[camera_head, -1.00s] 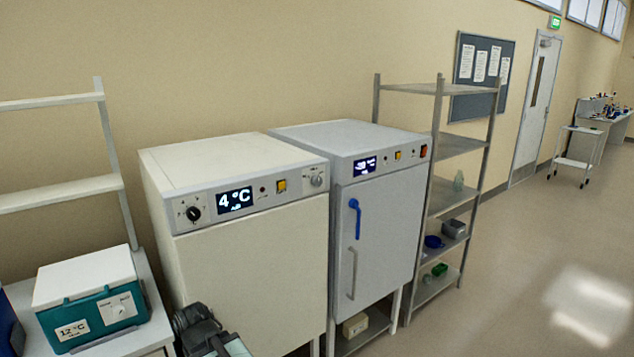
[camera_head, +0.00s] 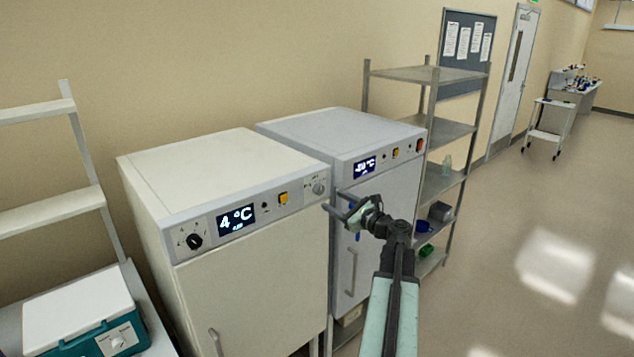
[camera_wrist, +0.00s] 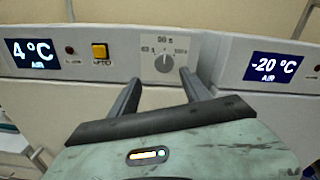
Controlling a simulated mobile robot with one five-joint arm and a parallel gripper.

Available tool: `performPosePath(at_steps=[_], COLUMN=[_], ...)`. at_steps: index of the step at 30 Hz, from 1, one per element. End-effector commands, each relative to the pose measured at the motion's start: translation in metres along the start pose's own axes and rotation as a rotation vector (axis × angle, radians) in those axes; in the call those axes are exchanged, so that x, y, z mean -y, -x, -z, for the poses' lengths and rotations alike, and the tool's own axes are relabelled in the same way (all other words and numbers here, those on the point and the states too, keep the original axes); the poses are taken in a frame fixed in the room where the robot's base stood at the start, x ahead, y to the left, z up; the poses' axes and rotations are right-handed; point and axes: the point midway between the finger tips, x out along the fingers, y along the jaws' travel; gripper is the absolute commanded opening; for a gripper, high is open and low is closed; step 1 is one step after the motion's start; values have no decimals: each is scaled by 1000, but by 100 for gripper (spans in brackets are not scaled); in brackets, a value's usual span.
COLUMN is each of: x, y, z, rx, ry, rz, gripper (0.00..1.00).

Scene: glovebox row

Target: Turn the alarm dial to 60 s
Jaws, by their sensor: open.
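The alarm dial (camera_head: 318,187) is a small grey knob at the right end of the front panel of the 4 °C cabinet (camera_head: 250,270). The wrist view shows the dial (camera_wrist: 164,63) on a pale plate with small marks at its left, top and right. Its pointer seems to point up at the top mark; the marks are too blurred to read surely. My gripper (camera_head: 332,201) is open and empty in front of the panel, just below and right of the dial in the head view. In the wrist view its fingers (camera_wrist: 160,79) sit apart just below the dial, not around it.
A black knob (camera_head: 194,241), a 4 °C display (camera_head: 236,220) and a yellow button (camera_head: 283,198) share the panel. The -20 °C cabinet (camera_head: 388,180) stands close on the right, with a metal shelf (camera_head: 440,128) beyond. Open floor (camera_head: 540,220) lies right.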

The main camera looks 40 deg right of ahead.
Motion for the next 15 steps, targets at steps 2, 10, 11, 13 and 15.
performPosePath(at_steps=[2,10,11,13,15], x=[10,13,14,15,16], y=[5,-20,-26,-39,-50], z=[-2,-1,-1,-1,-1], rx=[11,12,12,11,10], ry=[-26,-28,-27,-27,-26], rz=[21,21,22,23,24], gripper=[55,55,55,55,55])
